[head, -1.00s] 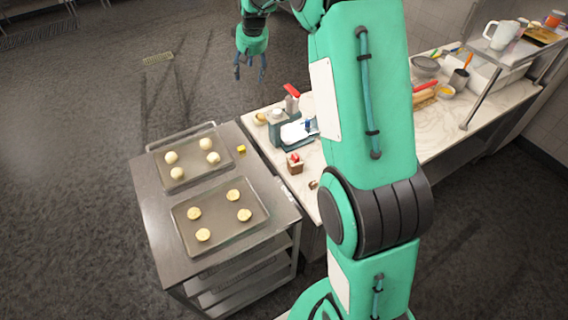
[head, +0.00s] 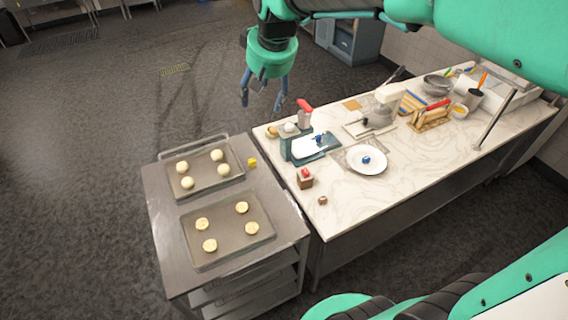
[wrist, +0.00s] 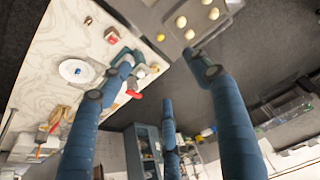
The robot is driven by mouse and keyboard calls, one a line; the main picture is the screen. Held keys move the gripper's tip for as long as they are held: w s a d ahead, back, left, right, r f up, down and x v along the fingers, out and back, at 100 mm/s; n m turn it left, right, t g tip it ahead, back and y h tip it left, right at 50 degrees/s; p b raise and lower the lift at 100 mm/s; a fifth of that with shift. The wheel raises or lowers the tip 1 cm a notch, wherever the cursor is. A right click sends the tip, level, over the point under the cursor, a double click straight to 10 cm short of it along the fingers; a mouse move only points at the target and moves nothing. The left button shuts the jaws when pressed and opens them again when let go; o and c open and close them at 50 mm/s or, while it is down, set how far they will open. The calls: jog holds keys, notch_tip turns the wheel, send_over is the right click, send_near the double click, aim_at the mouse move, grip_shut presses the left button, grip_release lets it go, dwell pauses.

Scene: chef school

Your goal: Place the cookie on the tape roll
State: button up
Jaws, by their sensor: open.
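Pale flat round pieces that look like cookies (head: 241,207) lie on the front tray (head: 226,254) of the metal cart. I cannot pick out a tape roll for certain. A small blue item (head: 366,160) lies on a white plate (head: 370,170) on the marble counter; another blue item (head: 319,139) lies on the scale (head: 315,150). Both are too small to identify. My gripper (head: 264,92) is open and empty, in the air beyond the cart and the counter's left end. The wrist view shows its spread blue fingers (wrist: 163,75) with nothing between them.
A small cake (head: 305,178) and a brown piece (head: 322,200) sit on the counter. The counter's front right is clear.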

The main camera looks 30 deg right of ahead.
jog(key=s+a+f, duration=0.2)
jog(key=s, duration=1.1)
jog(key=s+a+f, duration=0.2)
jog(key=s+a, duration=0.1)
jog(key=s, duration=0.9)
jog(key=shift+s+t, duration=0.4)
notch_tip(320, 180, down, 15)
jog(key=b, duration=1.5)
